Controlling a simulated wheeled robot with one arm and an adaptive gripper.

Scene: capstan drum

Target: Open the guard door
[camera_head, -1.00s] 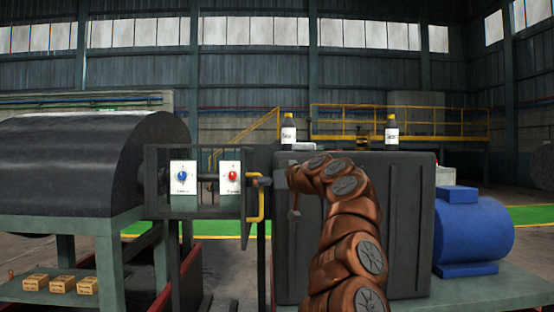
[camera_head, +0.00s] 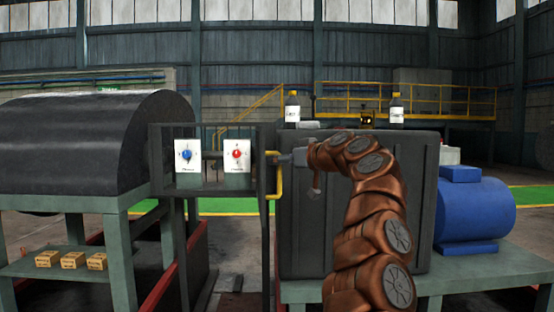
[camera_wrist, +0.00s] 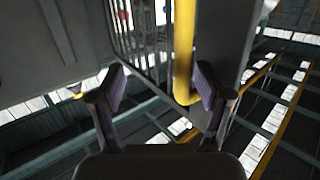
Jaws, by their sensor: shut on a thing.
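The guard door (camera_head: 215,200) is a dark frame with thin bars, in front of the drum's right end in the head view. Its yellow handle (camera_head: 273,178) stands upright at the door's right edge. My gripper (camera_head: 283,158) is at the upper part of this handle, coming from the right. In the wrist view, the yellow handle (camera_wrist: 184,50) passes between the fingers of my gripper (camera_wrist: 160,88), close to the right finger. My gripper is shut on the handle; the exact contact is hard to see. The door bars (camera_wrist: 140,40) show behind.
Two switch plates, blue (camera_head: 187,156) and red (camera_head: 238,156), sit by the door. A large dark box (camera_head: 300,230) stands behind my arm, with bottles (camera_head: 292,110) on top. A blue motor (camera_head: 475,210) is at right, the dark drum housing (camera_head: 90,145) at left.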

